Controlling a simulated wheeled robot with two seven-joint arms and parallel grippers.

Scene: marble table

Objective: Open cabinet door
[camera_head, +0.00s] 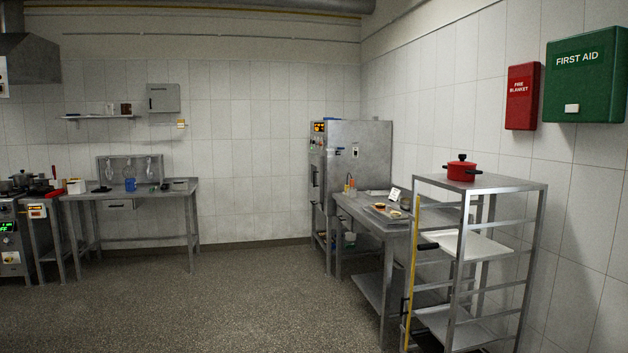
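Neither of my grippers shows in the head view. A small grey metal wall cabinet (163,98) hangs on the tiled back wall at the left, and its front looks closed. A green first aid cabinet (587,75) hangs on the right wall and looks closed. A tall steel cabinet-like unit (357,165) with controls on its left-facing front stands in the back corner. That front is seen at a steep angle, so its door state is hard to tell. The frame does not show which cabinet the task means.
A steel rack (512,186) with a red pot (461,169) on top stands at the right, near a steel table (372,222). Another worktable (130,193) and a stove (12,240) are at the left. The speckled floor (250,300) between them is clear.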

